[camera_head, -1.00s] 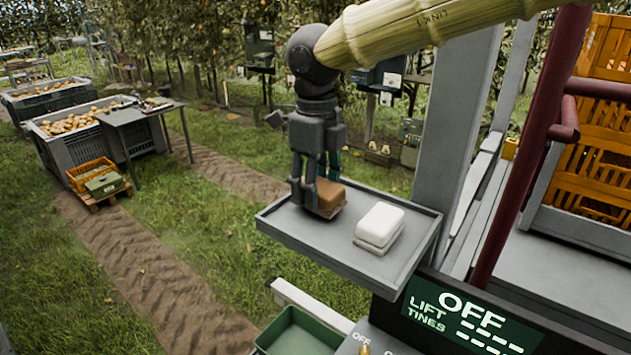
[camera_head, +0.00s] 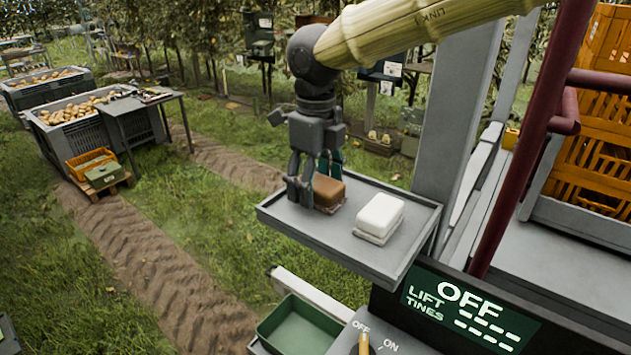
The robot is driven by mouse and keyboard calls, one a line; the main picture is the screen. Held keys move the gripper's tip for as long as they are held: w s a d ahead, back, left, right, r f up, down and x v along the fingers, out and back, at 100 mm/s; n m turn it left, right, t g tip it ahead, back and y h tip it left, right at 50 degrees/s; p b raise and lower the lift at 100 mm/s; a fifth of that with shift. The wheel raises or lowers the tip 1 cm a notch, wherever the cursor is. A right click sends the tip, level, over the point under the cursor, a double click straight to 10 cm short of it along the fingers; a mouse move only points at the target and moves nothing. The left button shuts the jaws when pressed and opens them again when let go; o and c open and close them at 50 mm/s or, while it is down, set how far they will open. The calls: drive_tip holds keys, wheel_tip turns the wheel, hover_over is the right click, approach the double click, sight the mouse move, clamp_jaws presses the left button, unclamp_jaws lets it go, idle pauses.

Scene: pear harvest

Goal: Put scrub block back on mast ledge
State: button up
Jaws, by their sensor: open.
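A brown block (camera_head: 328,191), which looks like the scrub block, lies on the grey mast ledge (camera_head: 335,242), on a thin pale base. The ledge is a shallow rimmed tray beside the grey mast. A white block (camera_head: 381,214) on a similar base lies to its right, with a small gap between them. My gripper (camera_head: 310,188) points down at the left part of the ledge. Its fingers are open and overlap the left side of the brown block in the picture. Part of that block is hidden behind them; whether they touch it I cannot tell.
A panel reading OFF, LIFT TINES (camera_head: 468,310) is below the ledge at right. A green bin (camera_head: 300,326) stands below the ledge. A dark red post (camera_head: 530,140) and orange crates (camera_head: 605,125) are at right. The ledge's front is clear.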

sight(316, 180)
drive_tip(key=shift+r, duration=0.15)
wheel_tip(316, 180, up, 12)
drive_tip(key=b, duration=0.4)
idle(0.5)
